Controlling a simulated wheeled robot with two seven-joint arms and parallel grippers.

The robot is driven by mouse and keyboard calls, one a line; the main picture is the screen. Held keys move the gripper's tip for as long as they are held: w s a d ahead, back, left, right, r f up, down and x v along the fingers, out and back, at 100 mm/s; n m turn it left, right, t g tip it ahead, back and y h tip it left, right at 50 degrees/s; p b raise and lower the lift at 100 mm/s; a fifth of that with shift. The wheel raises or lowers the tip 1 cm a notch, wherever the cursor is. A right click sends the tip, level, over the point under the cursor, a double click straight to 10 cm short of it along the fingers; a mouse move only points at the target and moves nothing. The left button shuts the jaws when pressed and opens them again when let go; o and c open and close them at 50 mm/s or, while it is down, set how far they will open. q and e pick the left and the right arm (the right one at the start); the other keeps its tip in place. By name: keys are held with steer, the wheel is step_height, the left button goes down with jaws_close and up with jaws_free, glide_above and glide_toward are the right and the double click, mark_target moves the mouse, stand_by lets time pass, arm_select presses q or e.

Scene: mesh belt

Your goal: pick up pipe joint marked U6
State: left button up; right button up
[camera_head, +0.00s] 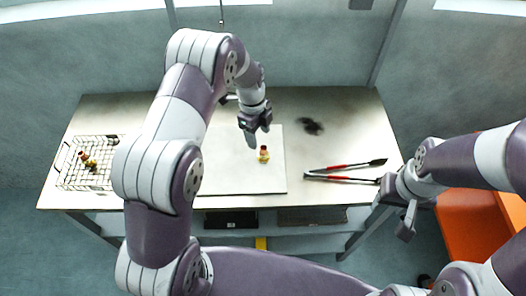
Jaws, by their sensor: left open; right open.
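A small brass-and-red pipe joint (264,154) stands on the pale board (240,180) on the table. Its marking is too small to read. My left gripper (252,143) is open and empty, just above and left of this joint, apart from it or nearly touching; I cannot tell which. More small joints (90,163) of similar colour lie in the wire basket at the left; their marks cannot be read either. My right gripper (404,230) is open and empty, off the table's front right corner.
The wire basket (72,183) stands at the table's left end. Red-handled tongs (345,166) lie right of the board. A dark patch (311,126) lies behind them. An orange container (466,220) stands at the right. The table's back right is mostly clear.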

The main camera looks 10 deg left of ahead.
mark_target(263, 147)
arm_select(q)
steer(key=f, duration=0.1)
steer(key=d+f, duration=0.1)
steer(key=shift+w+d+f+p, duration=0.1)
steer(key=shift+w+f+p, duration=0.05)
steer(key=shift+f+p, duration=0.15)
steer(key=shift+s+d+f+p, duration=0.15)
steer(key=shift+s+f+p, duration=0.05)
steer(key=shift+f+p, duration=0.4)
steer(key=shift+s+d+f+p, duration=0.1)
steer(key=shift+s+f+p, duration=0.1)
steer(key=shift+f+p, duration=0.35)
step_height(263, 147, down, 3)
steer(key=shift+s+r+p, duration=0.15)
steer(key=shift+r+p, duration=0.05)
steer(key=shift+p, duration=0.2)
steer(key=shift+d+f, duration=0.15)
steer(key=shift+f, duration=0.15)
steer(key=c, duration=0.6)
jaws_close()
arm_select(e)
steer(key=r, duration=0.4)
steer(key=shift+w+d, duration=0.1)
steer(key=shift+d, duration=0.15)
